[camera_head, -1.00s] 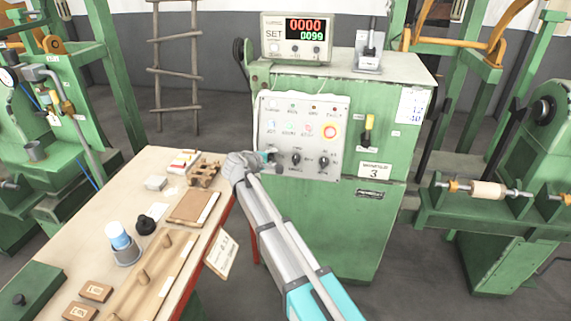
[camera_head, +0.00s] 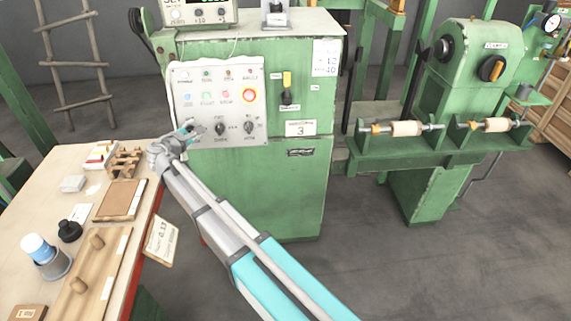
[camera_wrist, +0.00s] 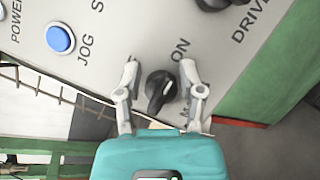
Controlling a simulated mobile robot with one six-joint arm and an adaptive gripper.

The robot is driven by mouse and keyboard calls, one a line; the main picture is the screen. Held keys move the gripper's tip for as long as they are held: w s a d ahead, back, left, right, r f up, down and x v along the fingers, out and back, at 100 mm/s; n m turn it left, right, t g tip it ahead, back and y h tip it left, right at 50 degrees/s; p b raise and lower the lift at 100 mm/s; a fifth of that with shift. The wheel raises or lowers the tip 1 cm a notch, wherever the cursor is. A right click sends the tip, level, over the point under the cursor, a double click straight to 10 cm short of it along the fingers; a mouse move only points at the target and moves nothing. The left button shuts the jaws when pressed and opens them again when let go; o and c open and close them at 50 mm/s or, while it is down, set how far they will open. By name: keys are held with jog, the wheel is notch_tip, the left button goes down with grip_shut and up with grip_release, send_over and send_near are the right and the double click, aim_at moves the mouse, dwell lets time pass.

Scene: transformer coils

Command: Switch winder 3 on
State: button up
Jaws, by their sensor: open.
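The winder 3 cabinet (camera_head: 262,180) is green, with a plate (camera_head: 300,128) reading 3. Its grey control panel (camera_head: 206,75) carries buttons and black knobs. My gripper (camera_head: 190,130) is at the panel's lower left, partly hiding that corner. In the wrist view my gripper (camera_wrist: 160,76) is open, with one finger on each side of a black rotary knob (camera_wrist: 159,88). The knob's raised grip is tilted, and ON is printed above and right of it. Another label is partly hidden by the right finger. I cannot tell whether the fingers touch the knob.
A blue JOG button (camera_wrist: 60,39) and the DRIVE knob (camera_wrist: 213,3) are near in the wrist view. A red-orange button (camera_head: 249,95) and a yellow-handled switch (camera_head: 287,82) are to the right. A cluttered workbench (camera_head: 25,178) stands left. A winding machine (camera_head: 430,175) stands right.

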jog(key=n, duration=0.2)
jog(key=n+t+y+b, duration=0.1)
jog(key=n, duration=0.4)
jog(key=shift+w+a+r+t+y+b, duration=0.1)
jog(key=shift+a+r+t+y+b, duration=0.1)
jog(key=shift+a+t+y+b, duration=0.15)
jog(key=n+y, duration=0.1)
jog(key=n, duration=0.1)
jog(key=n+y, duration=0.1)
jog(key=n, duration=0.2)
jog(key=n+t+y, duration=0.1)
jog(key=n, duration=0.1)
jog(key=shift+a+r+n+y+b, duration=0.15)
jog(key=shift+a+n+y+b, duration=0.15)
jog(key=shift+n, duration=0.1)
jog(key=s, duration=1.3)
jog(key=d+f+m+g+h+p, duration=0.1)
jog(key=d+m+g+h+p, duration=0.1)
jog(key=d+m, duration=0.5)
jog(key=s+d+f+m+g+h+p, duration=0.1)
jog(key=d+m+g, duration=0.4)
jog(key=d, duration=0.8)
jog(key=s+d+f+m+g+h+p, duration=0.1)
jog(key=d+f+m+g+h+p, duration=0.1)
jog(key=d+m+p, duration=0.3)
jog(key=shift+d+m+g+h, duration=0.55)
jog(key=shift+d+m+g, duration=0.1)
jog(key=shift+d+m, duration=1.75)
jog(key=shift+d+f, duration=0.1)
jog(key=shift+d, duration=0.05)
